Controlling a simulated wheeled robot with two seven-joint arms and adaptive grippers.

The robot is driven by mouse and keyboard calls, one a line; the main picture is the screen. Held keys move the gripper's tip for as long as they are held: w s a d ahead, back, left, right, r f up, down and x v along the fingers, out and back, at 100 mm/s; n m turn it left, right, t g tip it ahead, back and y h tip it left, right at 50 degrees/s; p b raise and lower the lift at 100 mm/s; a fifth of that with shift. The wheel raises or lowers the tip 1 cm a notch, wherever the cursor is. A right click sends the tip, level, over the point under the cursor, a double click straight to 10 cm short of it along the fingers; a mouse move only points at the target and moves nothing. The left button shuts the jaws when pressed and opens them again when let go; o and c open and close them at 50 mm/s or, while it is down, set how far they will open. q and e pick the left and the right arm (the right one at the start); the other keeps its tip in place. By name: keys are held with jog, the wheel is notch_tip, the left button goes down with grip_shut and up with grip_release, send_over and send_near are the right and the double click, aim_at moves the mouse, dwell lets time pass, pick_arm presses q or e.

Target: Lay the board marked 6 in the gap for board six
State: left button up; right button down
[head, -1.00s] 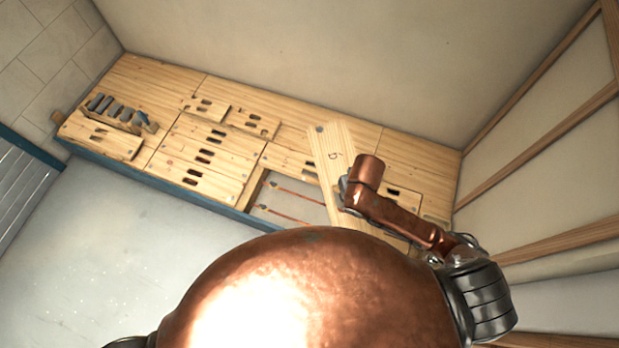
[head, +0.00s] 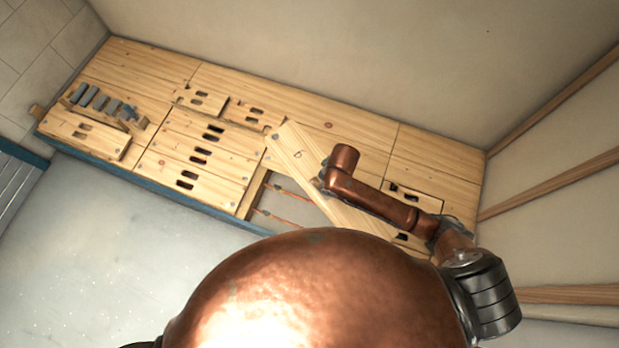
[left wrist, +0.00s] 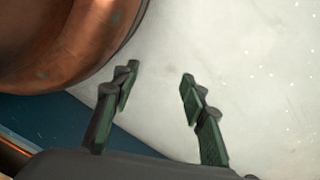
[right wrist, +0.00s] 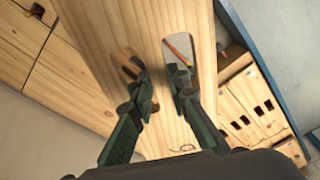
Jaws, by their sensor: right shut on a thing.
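The board marked 6 (head: 312,182) is a pale plank, lying diagonally over the right part of the gap (head: 263,203) in the head view. Its far end points left, overlapping neighbouring boards. Its height above them is hard to tell. My right gripper (right wrist: 158,72) is shut on the board (right wrist: 150,20), its fingers at the strip between two hand slots. A pipe shows through one slot. In the head view my right arm hides the grip. The gap's left part shows a pale bed and reddish pipes (head: 290,191). My left gripper (left wrist: 158,78) is open and empty above the pale floor.
Several slotted boards (head: 200,152) lie to the left of the gap. A rack with grey blocks (head: 98,100) stands at the far left. A wall is behind the platform. A blue edge (head: 130,177) borders the grey floor (head: 110,250) in front, which is clear.

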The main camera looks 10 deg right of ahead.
pick_arm(q)
jog(key=w+d+r+b, duration=0.2)
jog(key=w+r+b, duration=0.2)
jog(key=r+b, duration=0.85)
jog(key=w+d+f+t+h+b, duration=0.2)
jog(key=w+d+f+t+b, duration=0.1)
jog(key=w+d+f, duration=0.2)
jog(key=w, duration=0.2)
jog(key=shift+w+f, duration=0.25)
jog(key=shift+w, duration=0.15)
pick_arm(e)
jog(key=w+a+f+n, duration=0.2)
jog(key=w+f+n, duration=0.1)
jog(key=f, duration=1.2)
jog(key=w+a+f+n, duration=0.2)
jog(key=w+f+n, duration=0.1)
jog(key=f, duration=1.2)
jog(key=shift+w+a+f+y, duration=0.2)
jog(key=shift+w+f+y, duration=0.15)
jog(key=shift+w, duration=0.2)
pick_arm(q)
jog(key=shift+w+r+p, duration=0.15)
jog(key=shift+r+p, duration=0.15)
jog(key=shift+r, duration=0.2)
jog(key=shift+w+r+p, duration=0.15)
jog(key=shift+r+p, duration=0.1)
jog(key=shift+r, duration=0.25)
